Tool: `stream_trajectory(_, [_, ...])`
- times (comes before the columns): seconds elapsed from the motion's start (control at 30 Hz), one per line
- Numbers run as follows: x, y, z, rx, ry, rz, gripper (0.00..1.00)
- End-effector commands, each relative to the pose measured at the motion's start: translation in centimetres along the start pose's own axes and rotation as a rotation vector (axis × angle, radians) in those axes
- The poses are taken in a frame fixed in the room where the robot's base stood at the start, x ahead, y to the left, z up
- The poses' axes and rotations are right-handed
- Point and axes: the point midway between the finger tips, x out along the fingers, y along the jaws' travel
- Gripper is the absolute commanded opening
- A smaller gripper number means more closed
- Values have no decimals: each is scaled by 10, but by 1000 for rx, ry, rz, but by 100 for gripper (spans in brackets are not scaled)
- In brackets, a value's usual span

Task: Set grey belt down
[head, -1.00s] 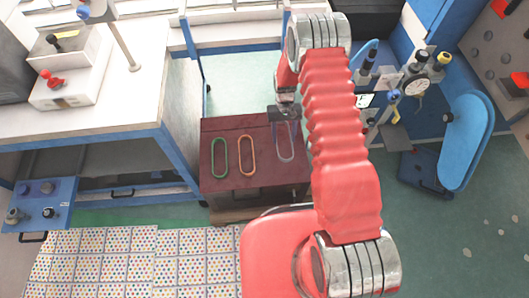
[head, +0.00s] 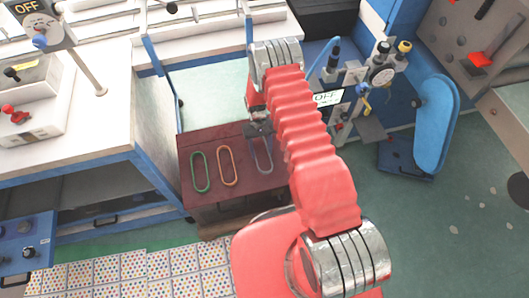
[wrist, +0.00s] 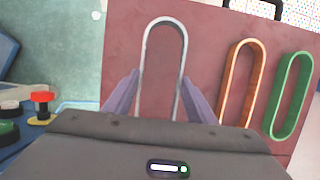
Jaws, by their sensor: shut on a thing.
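The grey belt (wrist: 142,72) is a long, narrow loop with its rounded far end over the dark red top (wrist: 120,40). It also shows in the head view (head: 265,172), to the right of the other two loops. My gripper (wrist: 160,77) is shut on the grey belt, with a purple finger on either side of it. In the head view my gripper (head: 258,130) is at the belt's far end. The belt's near end is hidden by the gripper body in the wrist view. I cannot tell whether the belt touches the top.
An orange belt (wrist: 224,85) and a green belt (wrist: 274,92) lie beside the grey one on the dark red box (head: 230,193). A blue-framed bench (head: 100,130) stands at the left. A blue machine with a gauge (head: 382,76) stands at the right.

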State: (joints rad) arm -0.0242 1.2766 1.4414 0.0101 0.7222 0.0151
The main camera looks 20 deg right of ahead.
Motion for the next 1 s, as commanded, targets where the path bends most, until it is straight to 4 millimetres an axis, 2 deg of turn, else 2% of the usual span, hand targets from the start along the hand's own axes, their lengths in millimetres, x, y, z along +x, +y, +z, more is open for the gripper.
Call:
stream_trajectory(0.2, [24,0,-7,0,-2,0,24])
stream_trajectory(0.63, [28,0,-8,1,-1,0,24])
stream_trajectory(0.67, [28,0,-8,1,-1,0,53])
stream_trajectory(0.9, [27,1,-8,1,-1,0,70])
stream_trajectory(1.0, [27,1,-8,1,-1,0,70])
